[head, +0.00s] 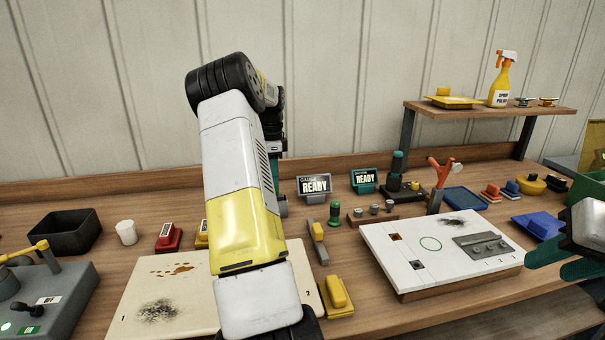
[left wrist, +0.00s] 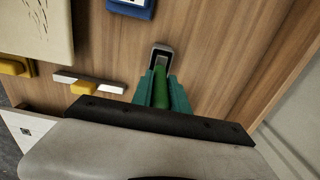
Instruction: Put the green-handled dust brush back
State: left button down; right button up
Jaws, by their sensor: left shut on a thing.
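The green-handled dust brush shows in the left wrist view, its green handle (left wrist: 161,88) between the teal fingers of my left gripper (left wrist: 161,92). My left gripper is shut on that handle. A grey-rimmed part with a dark middle (left wrist: 162,54) shows beyond the fingers; I cannot tell whether it is the brush head or a holder. In the head view my left forearm covers the brush and most of the left gripper. My right gripper (head: 556,262) is at the right edge, partly cut off, over the table's front; its finger gap is unclear.
A beige panel (head: 136,289) with brown and black marks lies left of my left arm. A white panel (head: 416,279) lies to the right. A yellow-handled tool (head: 318,241) and a yellow block (head: 338,297) lie between. A shelf (head: 484,108) stands at the back right.

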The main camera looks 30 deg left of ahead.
pick_arm(q)
jog(key=c, duration=1.2)
grip_release()
